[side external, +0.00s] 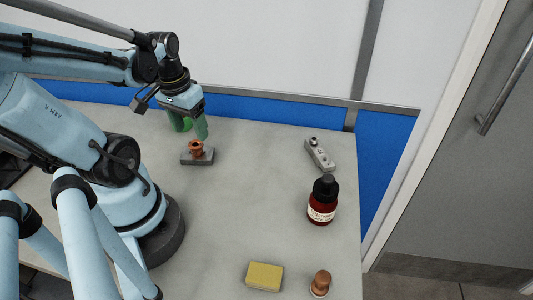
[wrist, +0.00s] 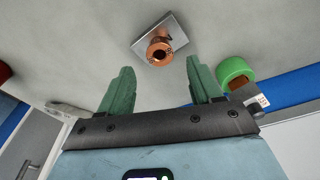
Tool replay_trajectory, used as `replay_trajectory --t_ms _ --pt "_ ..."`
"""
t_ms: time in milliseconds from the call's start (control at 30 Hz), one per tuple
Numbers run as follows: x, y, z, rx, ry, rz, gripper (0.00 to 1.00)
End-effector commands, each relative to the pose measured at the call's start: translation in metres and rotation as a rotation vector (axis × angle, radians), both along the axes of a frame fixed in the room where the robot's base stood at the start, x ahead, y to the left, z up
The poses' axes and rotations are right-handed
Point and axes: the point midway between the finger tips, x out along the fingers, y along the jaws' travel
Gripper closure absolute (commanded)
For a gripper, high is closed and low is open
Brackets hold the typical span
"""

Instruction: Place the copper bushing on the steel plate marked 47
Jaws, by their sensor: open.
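The copper bushing (side external: 196,146) stands upright on a small grey steel plate (side external: 208,158) near the arm's base. In the wrist view the bushing (wrist: 160,48) shows its open end, with the plate (wrist: 178,28) under it. No number is legible on the plate. My gripper (side external: 201,134) is above and just behind the bushing in the side view. In the wrist view its two green fingers (wrist: 159,68) are spread apart with nothing between them, and the bushing appears just beyond their tips. The bushing and the fingers look apart.
A bright green round object (wrist: 236,72) is close to the right finger. A grey metal bar (side external: 319,154), a dark red bottle (side external: 321,205), a yellow sponge (side external: 264,276) and a copper-topped piece (side external: 321,281) are farther right. The middle of the table is clear.

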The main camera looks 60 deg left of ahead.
Motion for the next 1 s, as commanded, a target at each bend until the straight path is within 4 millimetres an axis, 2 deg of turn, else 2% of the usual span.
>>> replay_trajectory --t_ms 500,767,867,1000 --pt "-0.007 -0.004 0.057 0.0 0.001 0.001 0.36" --pt "-0.008 -0.005 0.073 0.001 0.001 -0.001 0.36" --pt "-0.002 -0.009 0.073 0.013 -0.014 -0.024 0.36" --pt "0.027 -0.026 0.067 0.063 -0.086 -0.121 0.36"
